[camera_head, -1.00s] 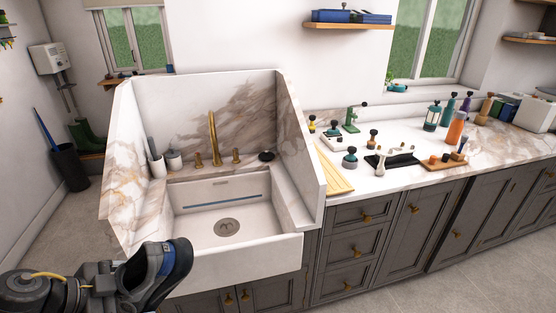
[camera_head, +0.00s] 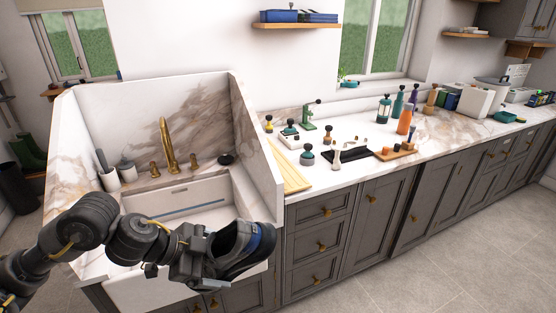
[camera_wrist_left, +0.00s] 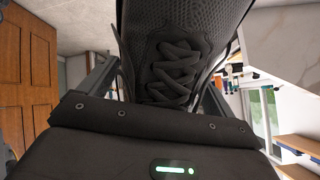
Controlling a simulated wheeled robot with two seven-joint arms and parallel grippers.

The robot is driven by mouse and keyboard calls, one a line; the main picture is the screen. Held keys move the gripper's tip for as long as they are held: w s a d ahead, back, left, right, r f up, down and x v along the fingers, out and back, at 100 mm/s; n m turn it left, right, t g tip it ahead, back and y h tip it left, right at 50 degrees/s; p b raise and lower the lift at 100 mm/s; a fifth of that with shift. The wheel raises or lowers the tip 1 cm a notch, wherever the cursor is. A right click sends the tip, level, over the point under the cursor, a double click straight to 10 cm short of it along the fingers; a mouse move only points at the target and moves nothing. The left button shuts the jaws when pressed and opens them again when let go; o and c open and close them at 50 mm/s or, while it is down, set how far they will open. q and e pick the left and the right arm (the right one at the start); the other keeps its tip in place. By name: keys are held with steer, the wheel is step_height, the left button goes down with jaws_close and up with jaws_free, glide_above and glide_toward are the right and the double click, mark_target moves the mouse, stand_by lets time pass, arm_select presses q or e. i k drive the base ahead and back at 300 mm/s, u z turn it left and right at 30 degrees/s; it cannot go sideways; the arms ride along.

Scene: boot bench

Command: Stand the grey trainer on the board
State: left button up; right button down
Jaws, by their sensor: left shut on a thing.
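A dark grey trainer with a blue-trimmed collar (camera_head: 246,246) is held in my left gripper (camera_head: 208,254), in front of the sink's right side and above the floor. In the left wrist view the trainer (camera_wrist_left: 175,50) fills the upper middle, laces toward the camera, with a gripper finger on each side of it. A pale wooden board (camera_head: 288,168) lies on the worktop just right of the sink surround, partly hidden by the marble side panel. The trainer is apart from the board, to its lower left. My right gripper is not in view.
A white sink (camera_head: 180,200) with a brass tap (camera_head: 168,145) stands behind my left arm, inside tall marble panels. Bottles, brushes and small tools stand on the worktop (camera_head: 345,180) right of the board. Grey cabinets (camera_head: 320,240) front it.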

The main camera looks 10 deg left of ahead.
mark_target(280, 158)
steer(key=i, duration=0.95)
steer(key=z, duration=0.05)
